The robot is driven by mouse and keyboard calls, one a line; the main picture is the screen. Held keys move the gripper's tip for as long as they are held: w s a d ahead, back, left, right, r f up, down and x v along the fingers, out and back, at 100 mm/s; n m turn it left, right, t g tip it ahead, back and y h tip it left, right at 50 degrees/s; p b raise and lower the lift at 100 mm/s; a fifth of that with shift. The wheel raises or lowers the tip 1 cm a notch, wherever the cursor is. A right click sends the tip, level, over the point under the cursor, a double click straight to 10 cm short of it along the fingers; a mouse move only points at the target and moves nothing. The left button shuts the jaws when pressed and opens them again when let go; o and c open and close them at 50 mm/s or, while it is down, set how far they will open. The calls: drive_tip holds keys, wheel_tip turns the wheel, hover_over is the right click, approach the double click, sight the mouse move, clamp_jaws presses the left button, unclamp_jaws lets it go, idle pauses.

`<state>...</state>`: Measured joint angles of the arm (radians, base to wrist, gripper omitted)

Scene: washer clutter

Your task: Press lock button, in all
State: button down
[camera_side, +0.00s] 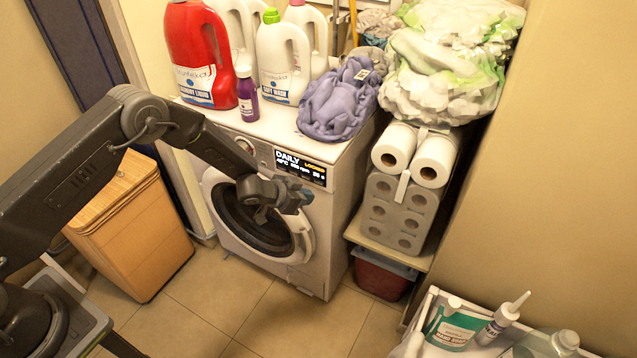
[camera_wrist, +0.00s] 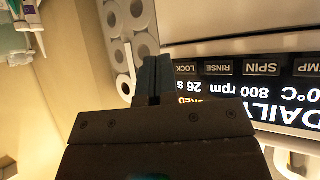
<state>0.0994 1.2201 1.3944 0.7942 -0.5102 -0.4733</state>
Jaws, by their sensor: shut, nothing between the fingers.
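The white washer (camera_side: 277,128) stands against the back wall, and its round door (camera_side: 250,225) looks closed. Its black display (camera_side: 300,170) is lit and reads "DAILY", with a yellow word beside it. In the wrist view the display is upside down, with a row of labels along its edge. The lock button (camera_wrist: 186,68) is at the left end of that row, partly covered by my fingers. My gripper (camera_side: 303,197) is shut and empty, in front of the panel's lower right part. Its fingertips (camera_wrist: 152,72) appear just beside the lock button; I cannot tell whether they touch.
A red detergent bottle (camera_side: 197,55), a small purple bottle (camera_side: 246,98) and a purple cloth (camera_side: 340,102) sit on the washer. Paper rolls (camera_side: 400,205) are stacked on a shelf at its right. A wooden hamper (camera_side: 135,230) stands left. Floor in front is clear.

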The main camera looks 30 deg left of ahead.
drive_tip(key=shift+w, duration=0.95)
drive_tip(key=shift+w, duration=0.15)
idle(1.3)
drive_tip(key=shift+w, duration=0.3)
drive_tip(key=shift+w, duration=0.3)
idle(0.8)
drive_tip(key=shift+s, duration=0.75)
drive_tip(key=shift+s, duration=2.5)
